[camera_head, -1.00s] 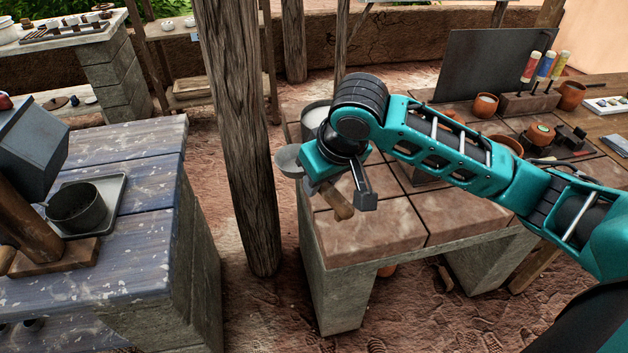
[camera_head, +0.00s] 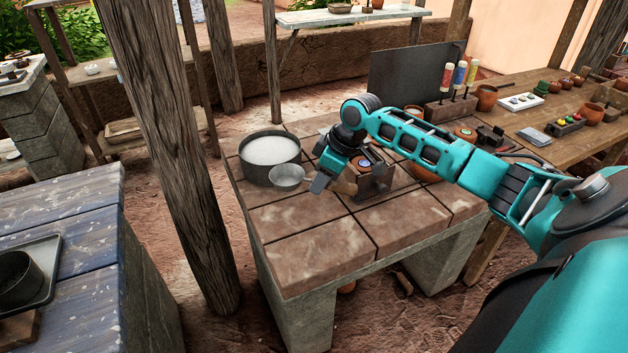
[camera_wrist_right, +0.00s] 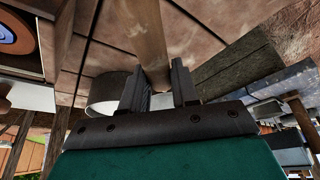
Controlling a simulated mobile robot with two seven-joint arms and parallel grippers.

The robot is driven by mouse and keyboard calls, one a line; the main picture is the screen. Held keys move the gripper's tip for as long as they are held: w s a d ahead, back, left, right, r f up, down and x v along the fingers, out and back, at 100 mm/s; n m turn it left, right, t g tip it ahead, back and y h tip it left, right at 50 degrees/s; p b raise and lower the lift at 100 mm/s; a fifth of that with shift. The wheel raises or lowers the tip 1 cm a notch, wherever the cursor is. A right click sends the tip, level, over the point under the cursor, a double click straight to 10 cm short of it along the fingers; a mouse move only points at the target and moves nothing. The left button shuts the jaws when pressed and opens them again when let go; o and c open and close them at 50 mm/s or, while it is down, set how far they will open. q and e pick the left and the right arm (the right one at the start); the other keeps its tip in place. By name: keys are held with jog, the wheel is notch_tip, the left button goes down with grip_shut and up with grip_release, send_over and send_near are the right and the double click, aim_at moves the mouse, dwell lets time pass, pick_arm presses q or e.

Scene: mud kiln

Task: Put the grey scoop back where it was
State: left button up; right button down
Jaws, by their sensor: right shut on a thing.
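The grey scoop (camera_head: 287,177) has a round metal bowl and a wooden handle. My right gripper (camera_head: 321,183) is shut on its handle, which also shows between the fingers in the right wrist view (camera_wrist_right: 148,40). In the head view the scoop's bowl points left, over the tiled table (camera_head: 325,250), just in front of a dark pot (camera_head: 262,172) of white material. I cannot tell whether the scoop touches the table. My left gripper is not in view.
A small dark box-like holder (camera_head: 376,186) stands right of the gripper. A dark upright panel (camera_head: 405,80) and colored-handled tools (camera_head: 458,75) are behind. A wooden post (camera_head: 165,150) rises left of the table. The table's front tiles are clear.

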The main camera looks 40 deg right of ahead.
aim_at(344, 184)
jog(key=shift+f, duration=0.65)
notch_tip(344, 184, down, 4)
jog(key=shift+f+b, duration=0.15)
jog(key=shift+b, duration=1.05)
jog(key=shift+f+b, duration=0.45)
jog(key=shift+b, duration=0.15)
jog(key=shift+f, duration=0.5)
jog(key=c, duration=0.8)
grip_release()
jog(key=shift+s, duration=0.1)
jog(key=p+v, duration=0.1)
jog(key=v, duration=1.1)
jog(key=shift+r, duration=0.45)
jog(key=shift+s, duration=0.1)
